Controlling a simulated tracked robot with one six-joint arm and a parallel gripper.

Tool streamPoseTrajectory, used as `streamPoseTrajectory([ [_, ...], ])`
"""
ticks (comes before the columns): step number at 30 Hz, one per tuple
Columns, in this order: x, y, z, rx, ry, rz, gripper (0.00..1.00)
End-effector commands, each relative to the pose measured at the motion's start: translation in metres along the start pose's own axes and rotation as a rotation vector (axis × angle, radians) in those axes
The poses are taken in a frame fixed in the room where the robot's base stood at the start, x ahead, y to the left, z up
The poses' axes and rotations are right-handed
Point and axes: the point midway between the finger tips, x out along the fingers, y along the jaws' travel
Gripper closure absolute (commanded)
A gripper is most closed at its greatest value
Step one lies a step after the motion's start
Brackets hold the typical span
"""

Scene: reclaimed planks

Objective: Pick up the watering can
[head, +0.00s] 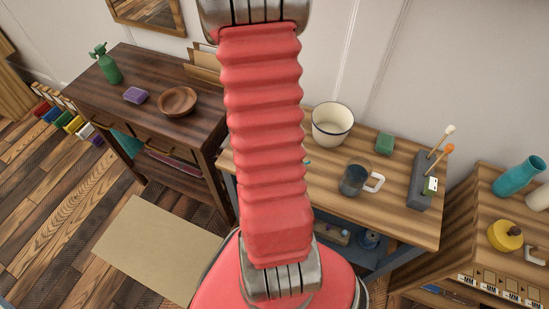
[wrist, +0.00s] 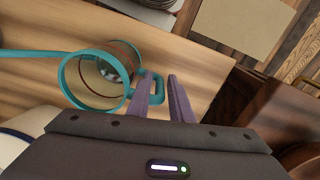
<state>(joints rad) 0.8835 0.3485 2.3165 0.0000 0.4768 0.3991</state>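In the wrist view the watering can (wrist: 66,87) stands on a wooden bench, with a teal rim, a see-through body, a spout to the left and a teal loop handle (wrist: 160,91) to the right. My gripper (wrist: 160,77) is open at the handle. The outer bar of the handle shows between the two fingers, the left finger lying over the loop's opening. I cannot tell whether either finger touches it. In the head view my red arm hides my gripper and nearly all of the can; only a small teal bit shows beside the arm.
On the bench (head: 322,188) in the head view are a white pot (head: 332,127), a green block (head: 384,143), a grey mug (head: 355,181) and a grey holder (head: 421,188) with sticks. A dark cabinet at left carries a wooden bowl (head: 177,101), purple sponge (head: 136,95) and green spray bottle (head: 108,66).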

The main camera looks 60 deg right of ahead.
Motion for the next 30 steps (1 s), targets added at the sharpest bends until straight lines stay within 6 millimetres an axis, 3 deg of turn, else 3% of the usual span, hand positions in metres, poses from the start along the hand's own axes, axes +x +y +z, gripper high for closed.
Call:
streamPoseTrajectory([
  [7, -0.0002, -0.0001, -0.0001, 0.000, 0.000, 0.000, 0.81],
  [16, -0.0003, -0.0001, -0.0001, 0.000, 0.000, 0.000, 1.00],
  [30, -0.0005, -0.0003, -0.0003, -0.001, 0.001, 0.000, 1.00],
])
